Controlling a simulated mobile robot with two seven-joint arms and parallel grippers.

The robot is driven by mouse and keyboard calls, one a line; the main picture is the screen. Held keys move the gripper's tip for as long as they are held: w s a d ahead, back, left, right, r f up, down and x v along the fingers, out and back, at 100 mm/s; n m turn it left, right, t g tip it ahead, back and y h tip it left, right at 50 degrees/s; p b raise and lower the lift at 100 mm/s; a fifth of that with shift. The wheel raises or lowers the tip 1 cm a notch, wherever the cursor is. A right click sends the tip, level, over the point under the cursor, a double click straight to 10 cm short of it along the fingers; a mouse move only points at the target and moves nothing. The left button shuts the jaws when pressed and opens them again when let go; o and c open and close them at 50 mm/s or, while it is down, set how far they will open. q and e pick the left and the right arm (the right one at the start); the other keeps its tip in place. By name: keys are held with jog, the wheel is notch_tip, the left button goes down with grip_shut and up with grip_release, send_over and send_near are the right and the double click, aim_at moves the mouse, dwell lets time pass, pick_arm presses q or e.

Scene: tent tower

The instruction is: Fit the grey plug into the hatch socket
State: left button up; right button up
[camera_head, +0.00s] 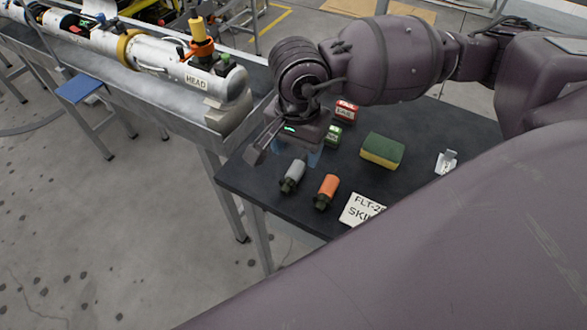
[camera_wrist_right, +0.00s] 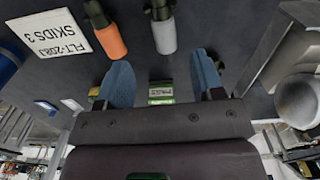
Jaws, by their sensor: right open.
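The grey plug (camera_head: 293,175), a light grey cylinder with a dark knobbed end, lies on the dark table. It also shows in the right wrist view (camera_wrist_right: 165,36), beyond the fingertips and in line with the gap between them. My right gripper (camera_head: 302,155) is open and empty, low over the table behind the plug; its blue fingers stand apart in the wrist view (camera_wrist_right: 163,75). The white cylinder marked HEAD (camera_head: 185,76) carries a yellow plug (camera_head: 197,27) in an orange collar and dark fittings beside it. I cannot tell which is the hatch socket. My left gripper is not in view.
An orange plug (camera_head: 328,188) lies right of the grey one. A FLT-20 SKIDS card (camera_head: 360,209), yellow-green sponge (camera_head: 382,151), green box (camera_head: 333,136) and red box (camera_head: 346,110) share the table. The trough (camera_head: 140,80) holding the white cylinder stands left, past the table edge.

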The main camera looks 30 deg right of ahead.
aim_at(295, 170)
jog(key=shift+w+f, duration=0.15)
jog(key=shift+f, duration=1.8)
jog(key=shift+w+f, duration=0.1)
jog(key=shift+f, duration=1.8)
jog(key=c, duration=1)
jog(key=shift+r, duration=0.1)
